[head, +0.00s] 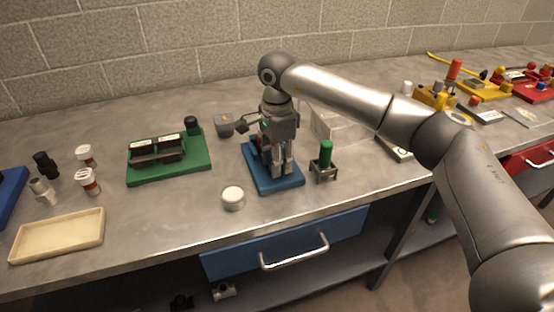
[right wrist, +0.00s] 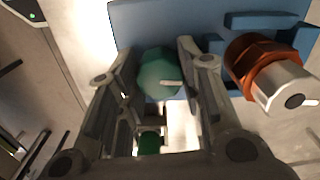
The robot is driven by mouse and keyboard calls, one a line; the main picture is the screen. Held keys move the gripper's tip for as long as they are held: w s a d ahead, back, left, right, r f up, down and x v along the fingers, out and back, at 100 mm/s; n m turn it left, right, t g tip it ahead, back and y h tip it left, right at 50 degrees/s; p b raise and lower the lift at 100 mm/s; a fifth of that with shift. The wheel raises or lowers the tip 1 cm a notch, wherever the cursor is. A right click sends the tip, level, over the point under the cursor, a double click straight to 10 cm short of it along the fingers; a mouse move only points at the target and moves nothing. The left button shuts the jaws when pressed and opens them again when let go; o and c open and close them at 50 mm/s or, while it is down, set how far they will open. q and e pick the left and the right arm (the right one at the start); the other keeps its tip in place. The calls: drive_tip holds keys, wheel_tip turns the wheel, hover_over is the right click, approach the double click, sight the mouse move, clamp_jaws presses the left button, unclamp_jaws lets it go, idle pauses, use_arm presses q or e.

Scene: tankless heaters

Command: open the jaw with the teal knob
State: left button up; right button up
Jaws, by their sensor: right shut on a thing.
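The teal knob (right wrist: 160,76) sits between the two fingers of my right gripper (right wrist: 158,68) in the right wrist view. The fingers are closed on it from both sides, and a small pale mark shows on its face. The knob is beside a blue fixture (right wrist: 200,18) with raised blue blocks; I cannot tell how far its jaw is open. In the head view my right gripper (head: 277,168) points down over the blue base (head: 291,184) and hides the knob and most of the fixture. My left gripper is not in view.
A copper-coloured hex fitting with a grey end (right wrist: 262,65) is close to the right finger. A green cylinder in a stand (head: 326,155) is just right of the base, a white round lid (head: 233,198) to its left. A green fixture (head: 170,158) is further left.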

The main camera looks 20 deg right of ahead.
drive_tip(key=shift+r, duration=0.1)
drive_tip(key=o, duration=1)
drive_tip(key=shift+o, duration=0.2)
drive_tip(key=shift+r, duration=3.95)
